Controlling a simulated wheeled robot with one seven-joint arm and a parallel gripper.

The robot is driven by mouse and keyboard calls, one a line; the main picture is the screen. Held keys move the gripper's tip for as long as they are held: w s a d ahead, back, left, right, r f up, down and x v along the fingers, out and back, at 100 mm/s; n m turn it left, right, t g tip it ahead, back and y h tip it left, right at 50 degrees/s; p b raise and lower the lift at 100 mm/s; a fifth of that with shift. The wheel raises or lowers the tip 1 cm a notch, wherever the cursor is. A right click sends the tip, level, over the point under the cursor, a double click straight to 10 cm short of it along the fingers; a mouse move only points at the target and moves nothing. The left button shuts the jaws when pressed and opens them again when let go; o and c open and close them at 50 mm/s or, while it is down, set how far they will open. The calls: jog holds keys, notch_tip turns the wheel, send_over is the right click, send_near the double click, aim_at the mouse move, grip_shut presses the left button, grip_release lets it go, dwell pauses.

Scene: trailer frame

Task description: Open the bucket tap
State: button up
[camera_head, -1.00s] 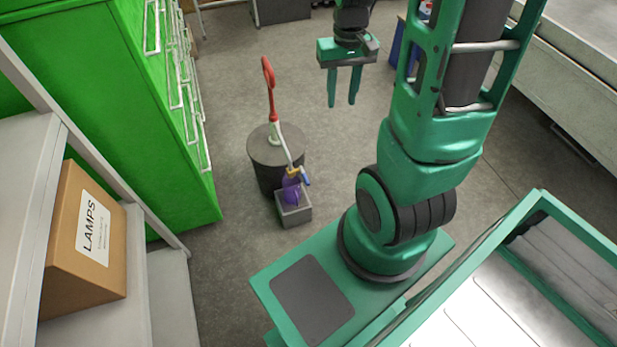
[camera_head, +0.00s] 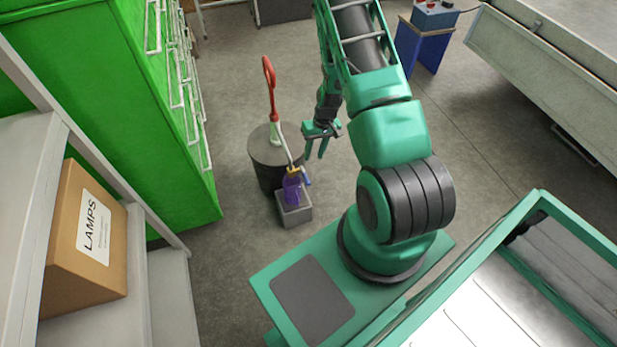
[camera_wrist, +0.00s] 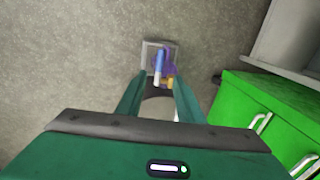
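A small tap with a yellow body (camera_head: 293,171) and a blue lever (camera_head: 306,179) sits at the top of a purple vessel (camera_head: 291,189). The vessel is on a grey box (camera_head: 295,215) beside a dark round drum (camera_head: 266,174). In the wrist view the blue lever (camera_wrist: 159,65) and yellow body (camera_wrist: 169,82) show between and beyond my fingers, with the purple vessel (camera_wrist: 169,58) behind. My gripper (camera_head: 314,156) is open and empty, pointing down, above and right of the tap in the head view. It does not appear to touch the tap.
A red-handled pump (camera_head: 269,85) with a pale hose rises from the drum lid. A green drawer cabinet (camera_head: 100,110) stands left, and a shelf holds a LAMPS box (camera_head: 85,235). A blue stand (camera_head: 422,45) is at the back right.

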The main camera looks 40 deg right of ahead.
aim_at(307, 180)
jog(key=a+f, duration=0.1)
jog(key=f, duration=0.8)
jog(key=a+f, duration=0.1)
jog(key=f, duration=0.3)
jog(key=shift+w+a+f, duration=0.1)
jog(key=shift+a+f, duration=0.2)
jog(key=shift+f, duration=0.1)
jog(key=shift+c, duration=0.4)
